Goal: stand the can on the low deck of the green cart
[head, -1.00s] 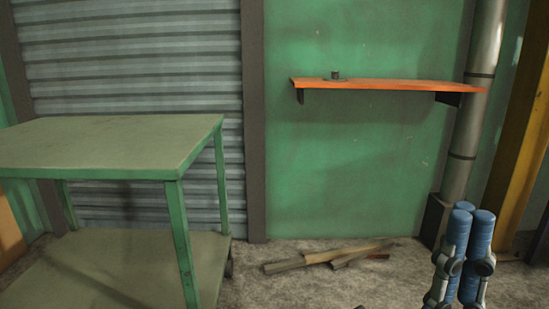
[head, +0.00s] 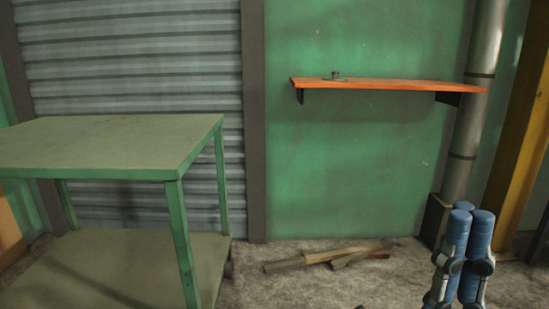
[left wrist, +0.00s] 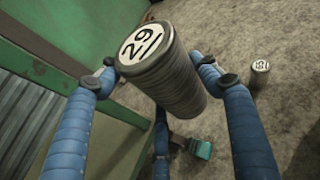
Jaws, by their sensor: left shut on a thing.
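The can (left wrist: 170,75) is a grey ribbed cylinder with a white number label on its end, seen in the left wrist view. My left gripper (left wrist: 155,66) is shut on it, with blue fingers on both sides. The green cart (head: 110,145) stands at the left in the head view, with its low deck (head: 120,270) near the floor and bare where it shows.
A second, similar can (left wrist: 260,72) stands on the floor. A teal-ended object (left wrist: 203,149) lies near it. Wood pieces (head: 330,257) lie by the wall. An orange shelf (head: 390,84) holds a small dark item (head: 335,75). A pipe (head: 470,130) stands at right.

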